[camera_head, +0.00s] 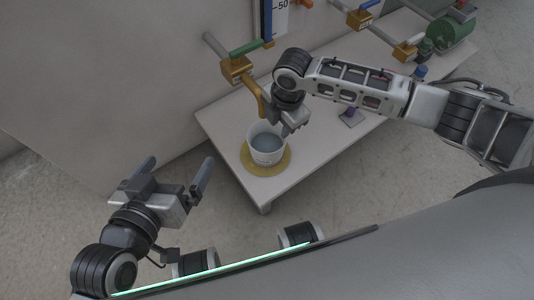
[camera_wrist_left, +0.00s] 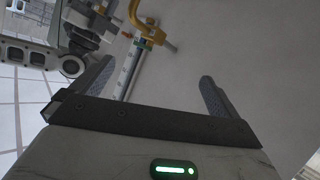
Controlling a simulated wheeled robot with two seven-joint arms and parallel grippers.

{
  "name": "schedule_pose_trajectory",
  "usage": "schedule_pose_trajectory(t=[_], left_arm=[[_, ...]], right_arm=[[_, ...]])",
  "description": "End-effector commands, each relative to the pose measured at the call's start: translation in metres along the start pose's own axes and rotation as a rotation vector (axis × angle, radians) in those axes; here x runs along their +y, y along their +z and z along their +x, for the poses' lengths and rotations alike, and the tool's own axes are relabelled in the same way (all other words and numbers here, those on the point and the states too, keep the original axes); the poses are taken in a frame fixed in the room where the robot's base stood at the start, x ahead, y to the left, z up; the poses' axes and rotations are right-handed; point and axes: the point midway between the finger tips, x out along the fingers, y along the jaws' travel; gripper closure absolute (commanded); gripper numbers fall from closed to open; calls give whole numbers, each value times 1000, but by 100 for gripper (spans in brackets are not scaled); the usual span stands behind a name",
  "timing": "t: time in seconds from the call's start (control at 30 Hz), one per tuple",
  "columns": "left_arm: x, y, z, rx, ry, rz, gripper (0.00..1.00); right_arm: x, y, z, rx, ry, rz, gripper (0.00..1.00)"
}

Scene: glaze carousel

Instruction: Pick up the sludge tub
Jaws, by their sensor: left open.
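A white tub (camera_head: 266,150) with greyish liquid in it, which looks like the sludge tub, stands upright on a round yellow mat (camera_head: 250,168) near the front corner of the table. My right gripper (camera_head: 284,128) is above and at the tub's right rim, pointing down; its fingers are partly hidden, and I cannot tell whether it touches the tub. My left gripper (camera_head: 178,163) is open and empty, off the table to the left of the tub. Its two spread fingers (camera_wrist_left: 152,82) also show in the left wrist view, with nothing between them.
A brass tap (camera_head: 238,68) with a green handle sticks out of the wall, its spout reaching down above the tub. More brass valves (camera_head: 405,52) and a green cylinder (camera_head: 450,30) are further right. A small purple-topped item (camera_head: 351,116) lies on the table (camera_head: 222,120).

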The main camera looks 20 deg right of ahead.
Motion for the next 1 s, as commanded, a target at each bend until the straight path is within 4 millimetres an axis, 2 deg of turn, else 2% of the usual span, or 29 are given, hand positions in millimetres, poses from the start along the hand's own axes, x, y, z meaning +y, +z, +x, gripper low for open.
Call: schedule_pose_trajectory(t=[0.1,0.4,0.5,0.77,1.0], left_arm=[[2,1,1,25,11,2,0],[10,-10,2,131,65,-64,0],[13,-12,3,154,86,-98,0],[16,-17,3,181,113,-143,0],[22,-22,4,246,174,-227,0]], right_arm=[[-1,8,14,-20,-19,-17,71],[-2,8,78,-18,-18,-16,71],[-2,9,94,-18,-16,-17,71],[-2,10,112,-18,-15,-16,71],[-5,14,149,-17,-14,-17,71]])
